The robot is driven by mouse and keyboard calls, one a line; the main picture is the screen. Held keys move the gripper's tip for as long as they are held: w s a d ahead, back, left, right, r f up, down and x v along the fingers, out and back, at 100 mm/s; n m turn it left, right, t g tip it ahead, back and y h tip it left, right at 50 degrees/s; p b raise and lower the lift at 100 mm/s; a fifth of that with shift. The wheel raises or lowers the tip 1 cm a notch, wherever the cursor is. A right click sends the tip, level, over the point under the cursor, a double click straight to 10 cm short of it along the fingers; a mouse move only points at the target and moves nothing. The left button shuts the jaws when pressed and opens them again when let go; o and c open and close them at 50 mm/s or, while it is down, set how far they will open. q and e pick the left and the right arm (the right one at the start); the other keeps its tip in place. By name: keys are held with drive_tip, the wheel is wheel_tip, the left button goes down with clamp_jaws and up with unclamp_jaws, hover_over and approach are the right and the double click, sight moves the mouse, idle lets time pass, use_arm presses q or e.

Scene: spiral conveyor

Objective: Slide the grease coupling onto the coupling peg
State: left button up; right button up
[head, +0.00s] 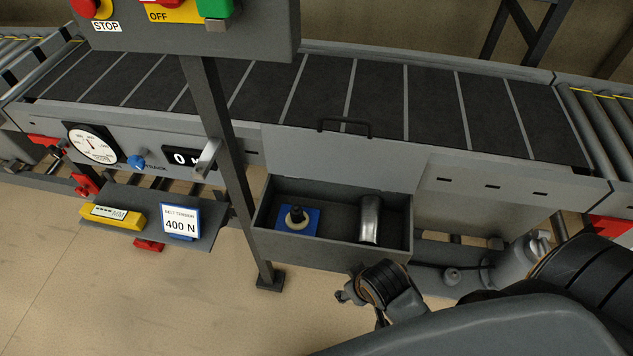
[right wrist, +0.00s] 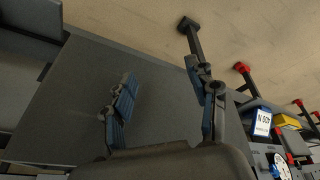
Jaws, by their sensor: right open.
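A grey tray (head: 340,246) under the conveyor front stands open, with its lid (head: 340,160) raised behind it. At its left, a short black upright piece (head: 297,212) stands on a cream round base over a blue plate (head: 283,222). It looks like the coupling peg, but I cannot tell whether a coupling is on it. A silver cylinder (head: 370,219) lies at the tray's right. I cannot single out the grease coupling for sure. My right gripper (head: 358,303) is in front of the tray. In the right wrist view, its two blue-padded fingers (right wrist: 165,102) are apart and empty.
A dark post (head: 228,155) carrying a control box (head: 190,35) stands left of the tray. Farther left is a shelf (head: 208,238) with a yellow device (head: 113,217) and a 400 N card (head: 180,221). A grey cylindrical unit (head: 518,255) is at the right.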

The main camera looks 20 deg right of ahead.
wheel_tip(320, 180, up, 8)
drive_tip(key=w+a+r+n+t, duration=0.2)
drive_tip(key=w+r+n+t, duration=0.5)
drive_tip(key=w+r+t, duration=0.95)
drive_tip(key=w+a+r+n+y, duration=0.2)
drive_tip(key=a+r+n+y, duration=0.25)
drive_tip(key=r, duration=0.25)
drive_tip(key=w+a+r+n+y, duration=0.2)
drive_tip(key=a+r+n+y, duration=0.2)
drive_tip(key=r+n, duration=0.25)
drive_tip(key=s+a+n+g+y, duration=0.3)
drive_tip(key=a+n+g+y, duration=0.55)
drive_tip(key=n, duration=0.45)
drive_tip(key=n+g+h, duration=0.9)
drive_tip(key=n+h, duration=0.4)
drive_tip(key=n, duration=0.1)
approach(297, 210)
drive_tip(key=p+x, duration=0.1)
drive_tip(key=x, duration=0.9)
drive_tip(key=shift+w+f+p, duration=0.1)
drive_tip(key=shift+f+p, duration=0.2)
drive_tip(key=shift+p, duration=0.05)
use_arm(q)
drive_tip(key=shift+s+a+r, duration=0.15)
drive_tip(key=shift+r, duration=0.65)
